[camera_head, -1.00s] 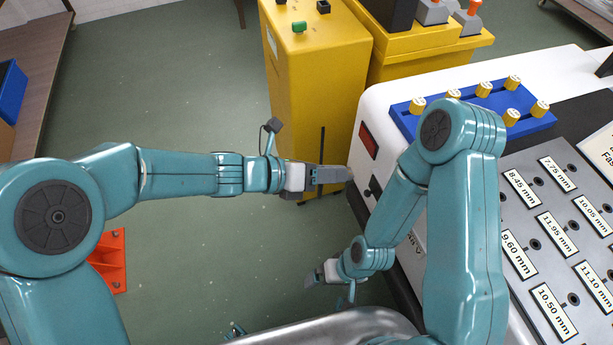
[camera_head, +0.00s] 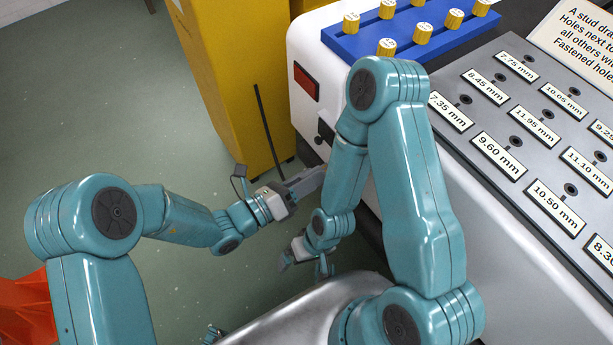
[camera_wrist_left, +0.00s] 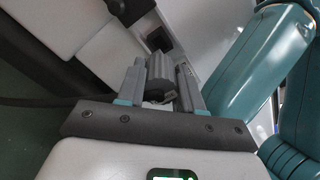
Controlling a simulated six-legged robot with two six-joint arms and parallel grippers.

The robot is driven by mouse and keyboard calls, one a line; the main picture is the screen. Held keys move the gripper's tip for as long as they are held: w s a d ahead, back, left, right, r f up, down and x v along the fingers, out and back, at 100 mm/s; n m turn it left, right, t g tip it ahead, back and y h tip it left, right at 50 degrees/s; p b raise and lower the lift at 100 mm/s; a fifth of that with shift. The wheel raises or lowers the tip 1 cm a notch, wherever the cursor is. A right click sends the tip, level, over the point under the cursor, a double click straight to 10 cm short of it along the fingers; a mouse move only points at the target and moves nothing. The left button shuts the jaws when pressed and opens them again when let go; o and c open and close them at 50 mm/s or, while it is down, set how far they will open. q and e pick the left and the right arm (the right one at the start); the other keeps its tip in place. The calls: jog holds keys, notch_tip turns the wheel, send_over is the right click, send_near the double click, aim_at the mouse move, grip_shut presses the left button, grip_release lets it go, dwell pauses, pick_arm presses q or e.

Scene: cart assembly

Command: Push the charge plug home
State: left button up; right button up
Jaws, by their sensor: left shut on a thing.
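My left gripper (camera_head: 312,180) is shut on the dark grey charge plug (camera_wrist_left: 160,68), which sits between the two fingers in the left wrist view. In the head view the gripper points at the end of the white cart (camera_head: 303,108), low on its face, and the plug is hidden by the fingers and my right arm. In the wrist view a dark opening (camera_wrist_left: 152,27) in a pale panel lies just beyond the plug. I cannot tell whether the plug is inside it. My right gripper (camera_head: 288,260) hangs below and left of the cart edge, apart from the plug; its jaws are too small to read.
A thin black cable (camera_head: 267,125) rises in front of the yellow cabinet (camera_head: 225,70). A red panel (camera_head: 306,81) is on the cart's end. A blue rack (camera_head: 365,40) with yellow knobs and a grey plate (camera_head: 480,110) with size labels lie on top. My right arm stands close beside the left gripper.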

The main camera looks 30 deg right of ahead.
aim_at(327, 167)
pick_arm(q)
jog(key=shift+w+d, duration=0.15)
jog(key=shift+d, duration=2.1)
jog(key=shift+p, duration=0.3)
jog(key=shift+d, duration=0.2)
jog(key=shift+w+d, duration=0.15)
jog(key=shift+d, duration=1)
jog(key=shift+d, duration=0.1)
jog(key=o, duration=1.1)
